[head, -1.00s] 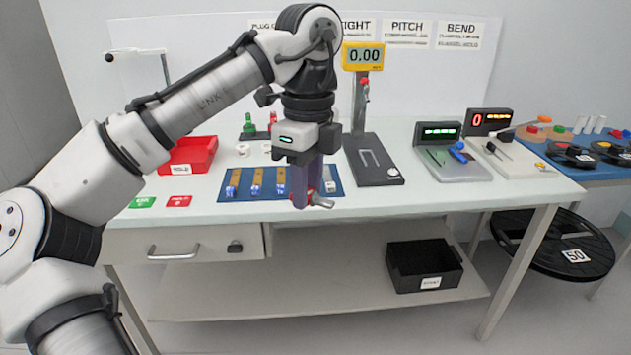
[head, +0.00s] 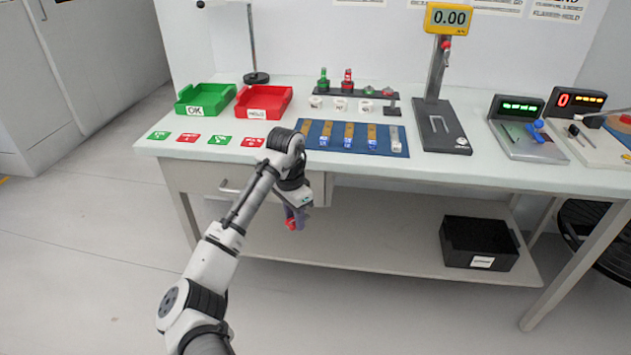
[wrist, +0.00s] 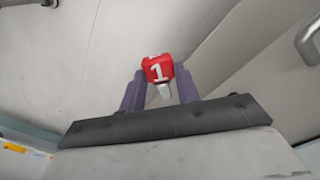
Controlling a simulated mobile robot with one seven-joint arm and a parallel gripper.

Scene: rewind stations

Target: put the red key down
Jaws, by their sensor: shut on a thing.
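My gripper (head: 296,218) hangs in front of the table's front edge, below the tabletop, near the drawer. It is shut on the red key (head: 291,224). In the wrist view the red key (wrist: 158,68) shows a red head with a white "1" and a pale metal part, held between the two purple fingers (wrist: 160,90). The fingers hide part of the key in the head view.
The white table (head: 450,165) holds a green OK bin (head: 205,110), a red bin (head: 263,115), a blue mat (head: 330,147) with several keys, and a scale (head: 437,125). A black crate (head: 478,262) stands on the lower shelf. Small green and red labels lie at the left front.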

